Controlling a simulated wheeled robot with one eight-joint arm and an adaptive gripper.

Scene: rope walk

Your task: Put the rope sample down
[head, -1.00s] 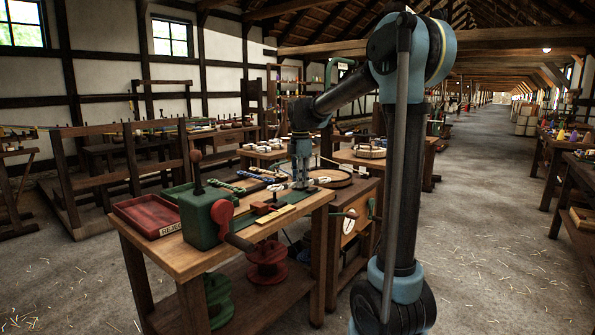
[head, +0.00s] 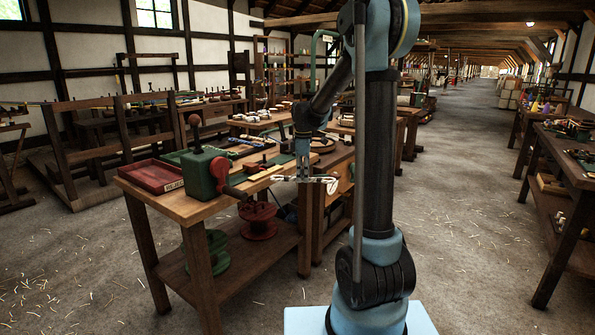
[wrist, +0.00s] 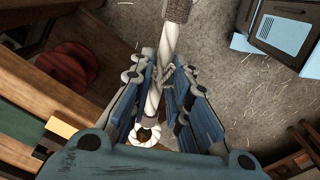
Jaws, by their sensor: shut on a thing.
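My gripper (head: 303,177) hangs off the right end of the wooden workbench in the head view, fingers pointing down. It is shut on a rope sample (head: 330,185), a short whitish piece of rope. In the wrist view the rope sample (wrist: 151,100) lies between the blue finger pads of my gripper (wrist: 162,85), with a brown bound part at the top and a pale ring-like end at the bottom. Grey floor shows beneath it. The workbench (head: 205,208) carries a red tray (head: 153,177) with a label reading roughly "REJECT".
A green machine with a red crank (head: 205,175) stands at the bench's near edge. A red reel (head: 257,220) and a green reel (head: 207,248) sit on the lower shelf. Other tables stand behind and along the right. The floor aisle (head: 460,200) is open.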

